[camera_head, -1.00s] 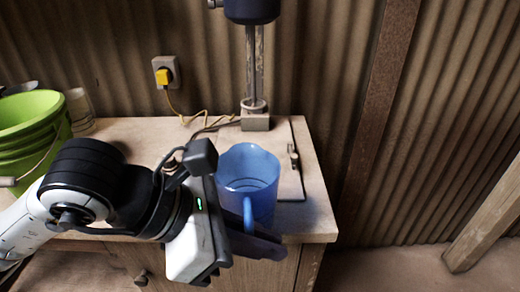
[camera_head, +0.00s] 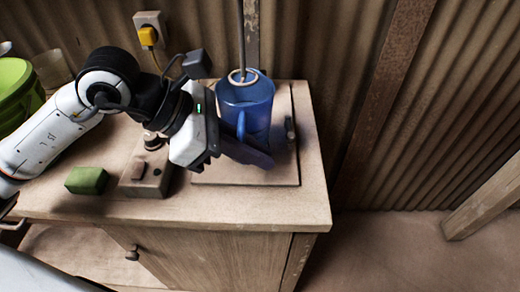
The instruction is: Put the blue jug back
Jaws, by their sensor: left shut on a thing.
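The blue jug (camera_head: 247,104) is upright over the square board (camera_head: 285,160) on the cabinet top. The metal shaft with its round end comes down at the jug's mouth. My left gripper (camera_head: 240,145) comes in from the left and is shut on the jug at its handle side, facing the front. I cannot tell whether the jug's base touches the board, because the gripper hides it. My right gripper is not in view.
A green block (camera_head: 87,180) and a small box with a knob (camera_head: 147,172) stand left of the board. A green bucket (camera_head: 16,92) is at the far left. A socket with a yellow plug (camera_head: 148,35) is on the wall. The cabinet's front strip (camera_head: 200,208) is clear.

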